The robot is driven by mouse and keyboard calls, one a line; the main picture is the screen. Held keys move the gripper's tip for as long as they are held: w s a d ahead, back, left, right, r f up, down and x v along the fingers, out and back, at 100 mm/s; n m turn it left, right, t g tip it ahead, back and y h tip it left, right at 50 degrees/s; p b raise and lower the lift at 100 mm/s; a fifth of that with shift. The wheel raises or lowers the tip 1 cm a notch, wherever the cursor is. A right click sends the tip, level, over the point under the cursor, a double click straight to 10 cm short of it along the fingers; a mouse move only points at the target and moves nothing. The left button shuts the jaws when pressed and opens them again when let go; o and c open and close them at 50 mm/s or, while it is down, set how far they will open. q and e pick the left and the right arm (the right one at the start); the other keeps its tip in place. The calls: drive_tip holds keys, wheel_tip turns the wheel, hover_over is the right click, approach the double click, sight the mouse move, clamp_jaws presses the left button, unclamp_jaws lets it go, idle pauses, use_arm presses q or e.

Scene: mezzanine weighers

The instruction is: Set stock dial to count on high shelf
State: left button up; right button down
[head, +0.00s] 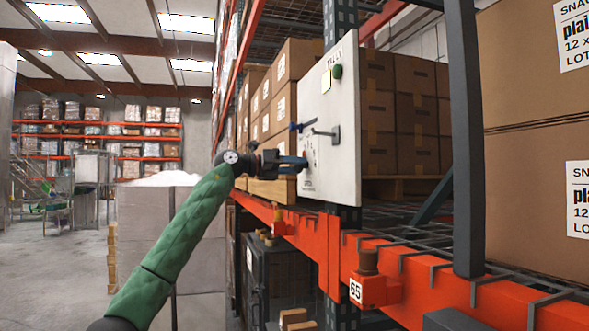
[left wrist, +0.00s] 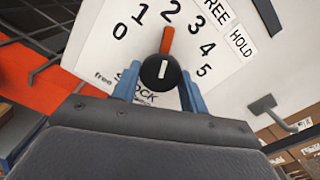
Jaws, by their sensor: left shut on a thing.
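The stock dial is a black knob with a red pointer (left wrist: 167,42) on a white panel (head: 342,165), with a printed scale from 0 to 5. In the left wrist view the pointer aims at about the 2. My left gripper (head: 302,164) faces the panel in the head view. Its blue fingers lie on either side of the knob (left wrist: 160,73) in the left wrist view, and it is shut on it. The high shelf bears stacked brown cartons (head: 396,120) on a wooden pallet, partly hidden by the panel.
A small lever (head: 325,133) sticks out of the panel above my gripper. A green button (head: 337,71) is at its top. An orange shelf beam (head: 395,275) runs below, and a dark post (head: 466,150) stands at right. The aisle floor (head: 60,270) at left is open.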

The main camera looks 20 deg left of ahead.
use_arm(q)
drive_tip(key=shift+n, duration=0.3)
use_arm(e)
drive_tip(key=shift+w+a+r, duration=0.1)
drive_tip(key=shift+w, duration=0.15)
use_arm(q)
drive_tip(key=shift+r, duration=0.1)
use_arm(e)
drive_tip(key=shift+s+a, duration=0.15)
use_arm(q)
drive_tip(key=o, duration=0.9)
drive_tip(key=shift+a, duration=0.15)
drive_tip(key=shift+o, duration=0.2)
use_arm(e)
drive_tip(key=shift+a, duration=0.1)
